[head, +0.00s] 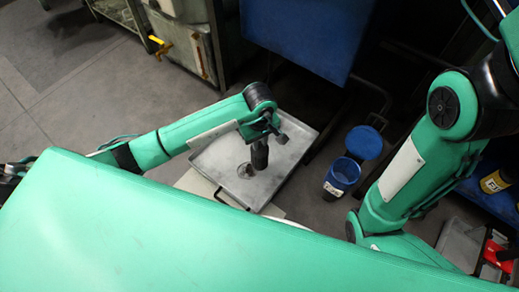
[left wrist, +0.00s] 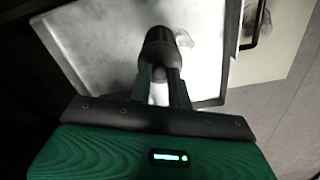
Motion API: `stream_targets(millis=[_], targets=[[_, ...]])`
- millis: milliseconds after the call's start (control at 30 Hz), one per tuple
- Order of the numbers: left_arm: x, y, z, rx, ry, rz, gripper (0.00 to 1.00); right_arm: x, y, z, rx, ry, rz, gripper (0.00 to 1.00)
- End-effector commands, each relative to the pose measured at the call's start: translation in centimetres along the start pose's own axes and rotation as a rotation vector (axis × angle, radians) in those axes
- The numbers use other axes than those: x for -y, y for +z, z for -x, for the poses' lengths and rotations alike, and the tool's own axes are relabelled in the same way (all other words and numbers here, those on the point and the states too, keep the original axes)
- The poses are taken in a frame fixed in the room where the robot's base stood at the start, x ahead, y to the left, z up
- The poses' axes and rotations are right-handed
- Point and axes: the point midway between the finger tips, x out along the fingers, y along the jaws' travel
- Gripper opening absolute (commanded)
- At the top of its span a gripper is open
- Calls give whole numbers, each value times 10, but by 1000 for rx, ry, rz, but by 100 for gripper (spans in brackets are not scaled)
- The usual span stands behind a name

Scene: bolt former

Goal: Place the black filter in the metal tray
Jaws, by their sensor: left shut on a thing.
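The black filter (head: 260,155) is a dark cylinder held over the metal tray (head: 211,161). My left gripper (head: 266,130) is shut on it from above. In the left wrist view, the filter (left wrist: 159,43) sits between the two fingers of my left gripper (left wrist: 160,80), with the pale tray (left wrist: 90,32) behind it. I cannot tell whether the filter's lower end touches the tray floor. My right arm comes down at the right of the head view, and its gripper is out of sight.
A dark round mark or small part (head: 245,170) shows on the tray floor. A blue bucket (head: 342,173) stands right of the tray, with a blue round lid or container (head: 364,142) behind it. A blue panel (head: 310,35) rises behind the tray. Grey floor is clear at left.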

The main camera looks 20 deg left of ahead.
Motion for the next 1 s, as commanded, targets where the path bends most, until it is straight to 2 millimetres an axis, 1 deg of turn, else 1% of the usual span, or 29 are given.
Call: stream_targets(millis=[100, 233, 533, 633, 667, 700, 767, 1000], targets=[[0, 1, -19, 2, 0, 2, 0, 2, -4, 9, -5, 2, -1, 36], [0, 1, -39, 2, -1, 1, 0, 4, -7, 15, -10, 3, -1, 36], [0, 0, -39, -1, 0, 1, 0, 5, -7, 13, -10, 3, -1, 36], [0, 0, -42, -1, -1, 0, 0, 5, -7, 15, -10, 3, -1, 36], [0, 0, -42, -1, -2, 0, 21, 5, -7, 15, -10, 4, -1, 36], [0, 0, -42, -1, -2, 0, 29, 5, -7, 14, -10, 3, -1, 36], [0, 0, -42, 0, -1, 0, 40, 5, -7, 14, -10, 3, -1, 36], [0, 0, -42, 0, -1, 0, 41, 5, -7, 14, -11, 4, -1, 36]])
